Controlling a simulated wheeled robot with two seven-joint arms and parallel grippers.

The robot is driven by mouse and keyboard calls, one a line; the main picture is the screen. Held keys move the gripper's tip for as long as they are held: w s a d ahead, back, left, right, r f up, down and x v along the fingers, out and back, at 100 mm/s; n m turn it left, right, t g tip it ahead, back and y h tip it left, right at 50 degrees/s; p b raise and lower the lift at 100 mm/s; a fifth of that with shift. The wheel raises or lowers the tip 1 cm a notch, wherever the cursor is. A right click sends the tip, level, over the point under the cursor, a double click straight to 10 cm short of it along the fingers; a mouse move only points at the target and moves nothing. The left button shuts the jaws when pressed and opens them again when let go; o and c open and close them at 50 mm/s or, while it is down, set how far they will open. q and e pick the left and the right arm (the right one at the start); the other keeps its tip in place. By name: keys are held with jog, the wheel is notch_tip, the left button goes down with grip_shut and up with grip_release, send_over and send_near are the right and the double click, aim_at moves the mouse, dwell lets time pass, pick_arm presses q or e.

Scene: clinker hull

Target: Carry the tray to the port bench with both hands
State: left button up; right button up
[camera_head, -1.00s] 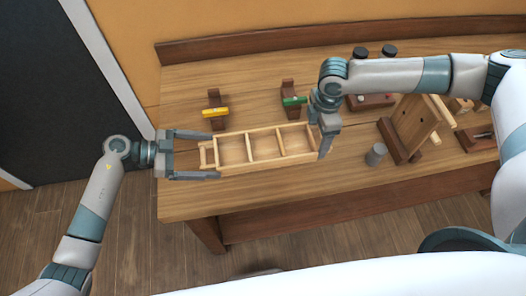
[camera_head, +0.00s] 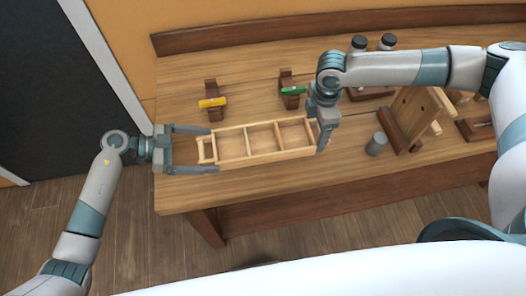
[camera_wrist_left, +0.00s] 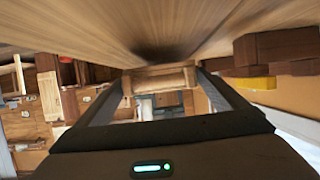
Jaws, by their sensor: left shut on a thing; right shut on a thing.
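The tray (camera_head: 250,160) is a pale wooden frame with three compartments and an end handle. In the head view it lies over the bench top (camera_head: 370,180); I cannot tell how high above it. My left gripper (camera_head: 212,151) has its two fingers on either side of the tray's left end and is shut on it. That end also shows between the fingers in the left wrist view (camera_wrist_left: 158,78). My right gripper (camera_head: 322,140) reaches down at the tray's right end and is shut on it; its far finger is partly hidden.
Behind the tray stand a brown block with a yellow bar (camera_head: 212,102) and one with a green bar (camera_head: 292,90). A grey cylinder (camera_head: 376,144) and a slanted wooden board (camera_head: 408,118) stand to the right. The bench's left end and front edge are clear.

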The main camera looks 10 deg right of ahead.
aim_at(207, 155)
pick_arm(q)
jog(key=shift+f+b, duration=1.4)
jog(key=shift+f, duration=0.15)
pick_arm(e)
jog(key=shift+f, duration=1.6)
pick_arm(q)
jog(key=o, duration=1)
jog(key=shift+r, duration=0.15)
pick_arm(e)
jog(key=o, duration=1.3)
jog(key=shift+r, duration=0.15)
pick_arm(q)
jog(key=shift+o, duration=0.2)
jog(key=shift+a, duration=0.15)
jog(key=v, duration=1.1)
jog(key=shift+a+r, duration=0.25)
jog(key=shift+a, duration=0.1)
pick_arm(e)
jog(key=shift+r, duration=0.1)
notch_tip(207, 155, up, 12)
jog(key=shift+f, duration=0.1)
pick_arm(q)
jog(key=shift+s+f, duration=0.1)
jog(key=shift+s, duration=0.05)
pick_arm(e)
jog(key=shift+s+f, duration=0.1)
jog(key=shift+s, duration=0.05)
